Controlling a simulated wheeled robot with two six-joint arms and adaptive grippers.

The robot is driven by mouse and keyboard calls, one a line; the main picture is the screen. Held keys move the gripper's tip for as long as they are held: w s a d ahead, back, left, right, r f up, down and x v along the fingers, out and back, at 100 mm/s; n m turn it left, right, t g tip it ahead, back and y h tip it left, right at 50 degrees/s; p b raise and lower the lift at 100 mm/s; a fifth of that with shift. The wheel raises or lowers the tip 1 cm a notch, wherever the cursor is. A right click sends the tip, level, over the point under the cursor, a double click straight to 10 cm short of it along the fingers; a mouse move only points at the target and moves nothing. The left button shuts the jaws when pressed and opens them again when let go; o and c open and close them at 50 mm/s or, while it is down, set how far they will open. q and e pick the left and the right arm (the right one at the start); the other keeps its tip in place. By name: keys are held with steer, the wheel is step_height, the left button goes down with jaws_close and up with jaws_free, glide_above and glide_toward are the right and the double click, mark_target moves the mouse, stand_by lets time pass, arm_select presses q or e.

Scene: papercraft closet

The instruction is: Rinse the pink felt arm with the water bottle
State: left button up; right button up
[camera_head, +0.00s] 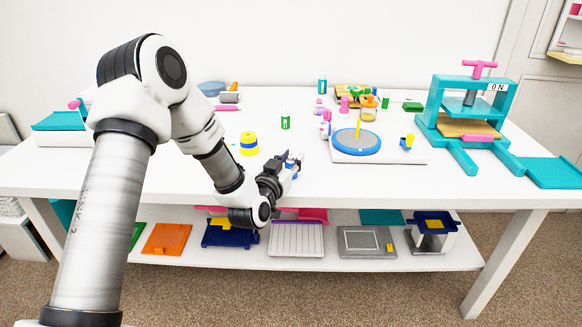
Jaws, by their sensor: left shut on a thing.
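My left gripper (283,176) reaches in from the left and is over the front edge of the white table. It is shut on a small blue and white thing (291,163), mostly hidden by the fingers. It may be the water bottle, but I cannot tell for sure. I cannot single out the pink felt arm; small pink pieces (325,127) stand beside the round blue turntable (357,142), and a pink bar (478,138) lies at the press. My right gripper is not in view.
A teal press (440,95) stands at right. The lower shelf (340,263) holds trays. The white table top (400,181) is clear at front right.

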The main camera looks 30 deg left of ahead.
mark_target(290, 157)
arm_select(q)
steer(key=shift+r, duration=0.1)
steer(key=shift+r, duration=0.3)
step_height(290, 157, up, 3)
steer(key=shift+s+p, duration=0.1)
steer(key=shift+p, duration=0.4)
steer(key=s+a, duration=0.1)
steer(key=s, duration=0.2)
steer(key=s+a+p, duration=0.1)
steer(key=s, duration=0.2)
steer(key=s+a+r+p, duration=0.1)
steer(key=s, duration=0.2)
steer(key=shift+s, duration=0.2)
steer(key=s+p, duration=0.1)
steer(key=p, duration=0.1)
steer(key=s+a+p, duration=0.1)
steer(key=s, duration=0.1)
steer(key=s+p, duration=0.1)
steer(key=p, duration=0.1)
steer(key=shift+s+a+r+p, duration=0.15)
steer(key=shift+s+r+p, duration=0.15)
steer(key=shift+r, duration=0.05)
steer(key=shift+s+f+p, duration=0.3)
steer(key=shift+s+p, duration=0.25)
steer(key=shift+s, duration=0.05)
steer(key=shift+a, duration=0.1)
jaws_close()
